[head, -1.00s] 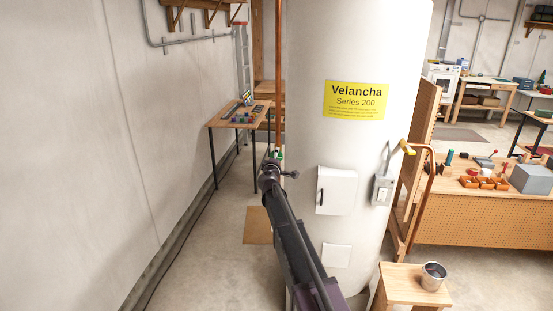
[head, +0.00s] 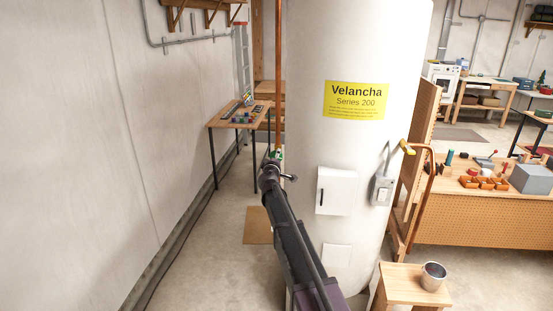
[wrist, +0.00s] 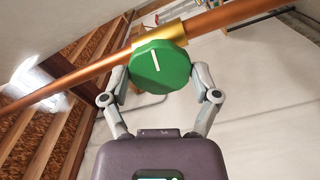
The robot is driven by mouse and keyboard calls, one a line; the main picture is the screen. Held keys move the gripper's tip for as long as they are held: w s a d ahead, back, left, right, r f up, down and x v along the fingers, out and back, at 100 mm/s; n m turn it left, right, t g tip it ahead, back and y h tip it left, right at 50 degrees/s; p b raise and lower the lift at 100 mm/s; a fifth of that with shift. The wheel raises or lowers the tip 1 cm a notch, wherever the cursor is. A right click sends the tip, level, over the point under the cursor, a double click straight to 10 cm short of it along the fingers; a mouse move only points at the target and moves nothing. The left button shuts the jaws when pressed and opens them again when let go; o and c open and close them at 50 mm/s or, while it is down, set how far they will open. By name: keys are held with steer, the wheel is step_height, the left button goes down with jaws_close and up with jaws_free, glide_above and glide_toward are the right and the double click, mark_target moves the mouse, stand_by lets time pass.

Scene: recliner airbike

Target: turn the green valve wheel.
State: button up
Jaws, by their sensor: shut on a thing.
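The green valve wheel (wrist: 160,70) fills the upper middle of the wrist view, with a white line on its face pointing up and slightly left. It sits in front of a brass fitting (wrist: 175,38) on a copper pipe (wrist: 230,15). My gripper (wrist: 158,85) is shut on the wheel, one finger on each side of its rim. In the head view my gripper (head: 276,158) is beside the upright copper pipe (head: 278,80), left of the tank. Only a little of the green wheel (head: 278,153) shows there; my arm hides the rest.
A large white tank (head: 310,120) with a yellow label stands right beside my arm. A small table (head: 240,114) stands behind, near the left wall. A wooden stool (head: 405,288) with a metal pot (head: 433,276) is at lower right. Floor is open to the left.

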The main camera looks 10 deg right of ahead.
steer(key=shift+m, duration=0.8)
steer(key=shift+m, duration=1.4)
steer(key=shift+m, duration=0.3)
steer(key=shift+m, duration=1.4)
